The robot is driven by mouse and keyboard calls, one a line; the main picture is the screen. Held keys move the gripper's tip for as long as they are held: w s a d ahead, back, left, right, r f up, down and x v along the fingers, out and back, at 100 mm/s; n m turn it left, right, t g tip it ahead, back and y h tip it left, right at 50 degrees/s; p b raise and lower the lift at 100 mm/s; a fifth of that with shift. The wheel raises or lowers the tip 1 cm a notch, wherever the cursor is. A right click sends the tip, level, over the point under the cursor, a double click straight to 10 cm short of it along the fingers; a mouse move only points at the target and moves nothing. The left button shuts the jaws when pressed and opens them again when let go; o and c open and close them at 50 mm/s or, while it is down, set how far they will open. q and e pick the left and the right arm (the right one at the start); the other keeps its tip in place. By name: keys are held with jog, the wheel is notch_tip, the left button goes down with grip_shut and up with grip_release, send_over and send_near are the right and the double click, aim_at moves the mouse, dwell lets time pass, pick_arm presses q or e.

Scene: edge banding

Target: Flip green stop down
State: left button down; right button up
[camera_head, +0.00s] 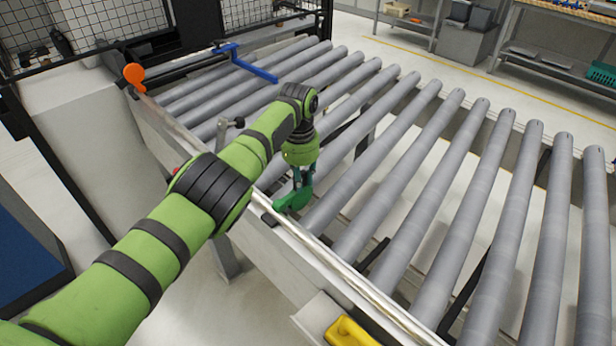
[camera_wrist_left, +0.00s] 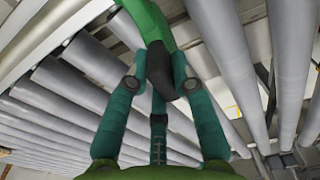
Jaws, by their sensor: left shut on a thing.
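The green stop (camera_head: 293,200) sits at the near rail of the roller conveyor, at the end of my left gripper. My left gripper (camera_head: 300,180) comes down on it from above and is shut on it. In the left wrist view the green stop (camera_wrist_left: 152,22) runs from the top edge down between the teal fingers of my left gripper (camera_wrist_left: 160,85). The stop's dark lower end lies between the fingers. The stop's joint with the rail is partly hidden by my arm. My right gripper is not in view.
The conveyor's grey rollers (camera_head: 440,200) fill the right side, with open gaps between them. An orange stop (camera_head: 134,74) stands up at the far left of the near rail. A blue bar (camera_head: 250,66) lies across the far rollers. A yellow part (camera_head: 352,332) sits at the bottom.

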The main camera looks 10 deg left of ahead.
pick_arm(q)
jog(key=shift+s+f, duration=0.15)
jog(key=c, duration=1)
grip_release()
jog(key=shift+c, duration=0.2)
notch_tip(320, 180, up, 12)
